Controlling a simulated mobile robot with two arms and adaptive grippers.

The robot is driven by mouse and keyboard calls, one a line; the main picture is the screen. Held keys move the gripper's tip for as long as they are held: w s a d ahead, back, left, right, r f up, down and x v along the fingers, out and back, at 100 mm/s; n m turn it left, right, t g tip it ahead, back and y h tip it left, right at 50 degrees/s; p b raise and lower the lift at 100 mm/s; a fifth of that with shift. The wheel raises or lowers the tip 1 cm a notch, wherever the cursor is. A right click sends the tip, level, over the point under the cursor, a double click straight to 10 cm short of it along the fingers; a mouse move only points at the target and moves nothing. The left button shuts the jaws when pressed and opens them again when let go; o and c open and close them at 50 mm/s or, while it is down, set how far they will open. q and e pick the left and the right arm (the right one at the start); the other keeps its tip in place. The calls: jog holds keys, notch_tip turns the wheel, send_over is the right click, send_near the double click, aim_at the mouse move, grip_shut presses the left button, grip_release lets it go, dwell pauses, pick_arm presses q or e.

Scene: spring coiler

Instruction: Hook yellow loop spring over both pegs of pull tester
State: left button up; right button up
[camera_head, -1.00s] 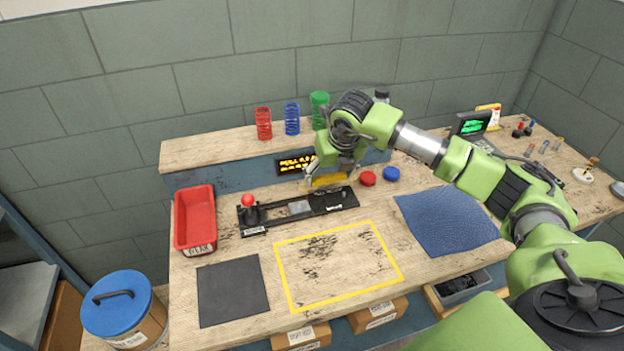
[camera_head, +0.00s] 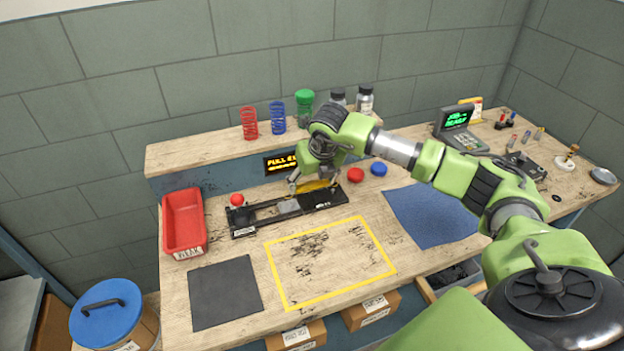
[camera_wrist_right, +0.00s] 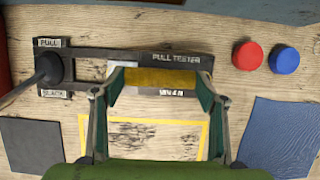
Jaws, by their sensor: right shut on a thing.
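The pull tester (camera_head: 268,217) is a black rail fixture on the bench, with a red-knobbed lever (camera_head: 237,200) at its left end. My right gripper (camera_head: 314,186) is over the right part of the tester, shut on the yellow loop spring (camera_head: 322,185). In the right wrist view the yellow spring (camera_wrist_right: 161,78) spans between the two fingertips, above the tester's plate (camera_wrist_right: 185,62). The pegs are hidden by the spring and gripper, so I cannot tell whether the spring is around them. My left gripper is not in view.
A red button (camera_head: 355,174) and a blue button (camera_head: 379,168) sit right of the tester. A red bin (camera_head: 184,222) stands left. A yellow-outlined square (camera_head: 330,262), a dark mat (camera_head: 224,292) and a blue cloth (camera_head: 432,215) lie in front. Coil springs stand on the shelf behind.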

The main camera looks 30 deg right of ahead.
aim_at(313, 189)
jog(key=shift+f+b, duration=0.45)
jog(key=shift+f, duration=0.5)
jog(key=shift+f+b, duration=0.75)
jog(key=shift+f, duration=0.05)
jog(key=o, duration=1.2)
jog(key=v, duration=1.2)
jog(key=shift+s+a, duration=0.1)
